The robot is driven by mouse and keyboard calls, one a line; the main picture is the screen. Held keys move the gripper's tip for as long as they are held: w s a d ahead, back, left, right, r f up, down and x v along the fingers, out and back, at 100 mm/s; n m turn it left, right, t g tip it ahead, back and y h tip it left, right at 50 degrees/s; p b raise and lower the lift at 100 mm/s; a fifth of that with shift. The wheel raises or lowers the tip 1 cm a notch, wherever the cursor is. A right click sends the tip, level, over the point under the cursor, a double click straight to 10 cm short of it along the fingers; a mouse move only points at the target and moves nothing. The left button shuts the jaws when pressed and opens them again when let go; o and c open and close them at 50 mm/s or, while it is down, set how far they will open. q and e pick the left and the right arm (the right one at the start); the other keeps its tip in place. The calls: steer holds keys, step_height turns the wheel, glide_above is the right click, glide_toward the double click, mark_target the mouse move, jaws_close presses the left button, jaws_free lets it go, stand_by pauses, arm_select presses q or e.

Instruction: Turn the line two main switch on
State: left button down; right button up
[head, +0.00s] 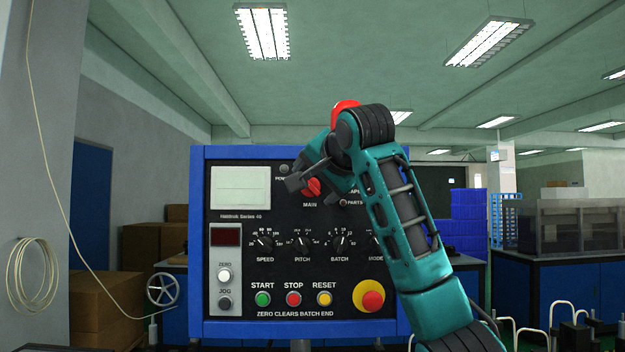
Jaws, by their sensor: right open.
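The main switch (312,187) is a red rotary knob above the label MAIN, on the upper middle of a blue-framed control panel (199,240). Its pointing direction is hard to read because my gripper partly covers it. My right gripper (299,179) is open, with its grey fingers in front of the panel, just left of and over the knob. I cannot tell whether they touch it. No line number is readable on the panel. My left gripper is not in view.
A pale screen (240,187) and dark display (227,237) are at the panel's left. Dials, START (263,298), STOP (293,298), RESET (324,298) and a red-yellow mushroom button (369,296) lie below the switch. My right arm hides the panel's upper right.

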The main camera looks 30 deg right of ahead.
mark_target(310, 187)
steer(key=x, duration=0.2)
steer(key=shift+w+f, duration=0.15)
steer(key=shift+w, duration=0.2)
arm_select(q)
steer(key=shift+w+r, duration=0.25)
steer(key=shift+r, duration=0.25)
arm_select(e)
steer(key=shift+w, duration=0.1)
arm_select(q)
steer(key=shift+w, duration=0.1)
arm_select(e)
steer(key=shift+c, duration=0.2)
steer(key=c, duration=1)
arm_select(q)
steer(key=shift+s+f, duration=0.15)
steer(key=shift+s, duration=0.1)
